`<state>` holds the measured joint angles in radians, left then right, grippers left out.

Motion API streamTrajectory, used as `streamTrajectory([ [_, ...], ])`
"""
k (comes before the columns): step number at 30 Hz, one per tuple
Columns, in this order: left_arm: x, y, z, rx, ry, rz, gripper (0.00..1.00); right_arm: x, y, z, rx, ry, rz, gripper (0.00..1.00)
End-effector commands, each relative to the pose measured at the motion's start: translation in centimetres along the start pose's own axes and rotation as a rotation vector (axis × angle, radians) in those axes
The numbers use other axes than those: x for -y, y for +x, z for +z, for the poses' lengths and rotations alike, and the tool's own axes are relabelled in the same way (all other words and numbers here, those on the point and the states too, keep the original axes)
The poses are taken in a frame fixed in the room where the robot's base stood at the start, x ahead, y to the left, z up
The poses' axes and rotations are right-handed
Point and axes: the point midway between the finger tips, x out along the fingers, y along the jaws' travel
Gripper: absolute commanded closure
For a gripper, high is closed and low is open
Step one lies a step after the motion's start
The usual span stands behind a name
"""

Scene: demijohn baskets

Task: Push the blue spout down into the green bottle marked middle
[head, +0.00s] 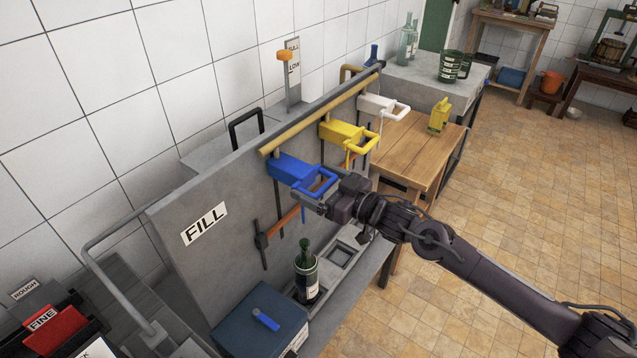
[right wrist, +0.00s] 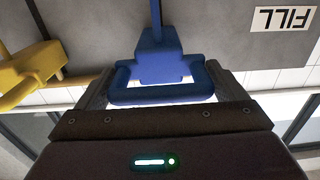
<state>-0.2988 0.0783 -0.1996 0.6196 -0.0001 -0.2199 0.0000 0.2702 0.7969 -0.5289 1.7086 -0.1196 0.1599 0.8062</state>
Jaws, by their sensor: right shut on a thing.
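The blue spout (head: 292,170) sits on a bar along the grey panel, with a blue loop handle at its front and a thin tube hanging below. My right gripper (head: 318,200) is shut on that loop handle. In the right wrist view the blue spout (right wrist: 160,62) shows with its loop between my right gripper's fingers (right wrist: 160,96). A dark green bottle (head: 306,272) stands upright on the grey ledge below. The tube's blue tip appears just above the bottle's mouth, apart from it. The bottle's label is too small to read. My left gripper is out of view.
A yellow spout (head: 343,133) and a white spout (head: 378,106) sit farther along the bar. A dark blue box (head: 258,318) stands left of the bottle. An empty square recess (head: 345,255) lies to its right. A wooden table (head: 420,150) stands beyond.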

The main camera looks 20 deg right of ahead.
Motion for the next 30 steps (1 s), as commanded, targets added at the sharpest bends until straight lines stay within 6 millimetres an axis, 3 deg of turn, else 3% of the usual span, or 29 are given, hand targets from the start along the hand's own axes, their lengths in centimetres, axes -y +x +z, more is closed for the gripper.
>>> streamTrajectory([
  [8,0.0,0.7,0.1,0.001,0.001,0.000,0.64,0.0,0.0,1.1,0.000,0.001,-0.001,0.50],
  [11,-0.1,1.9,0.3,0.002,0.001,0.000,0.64,0.0,0.0,2.8,0.000,0.003,-0.001,0.50],
  [24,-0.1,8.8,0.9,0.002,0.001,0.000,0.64,0.0,0.0,13.8,0.002,0.002,0.000,0.50],
  [30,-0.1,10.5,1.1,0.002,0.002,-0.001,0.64,0.0,0.0,16.7,0.002,0.001,0.000,0.50],
])
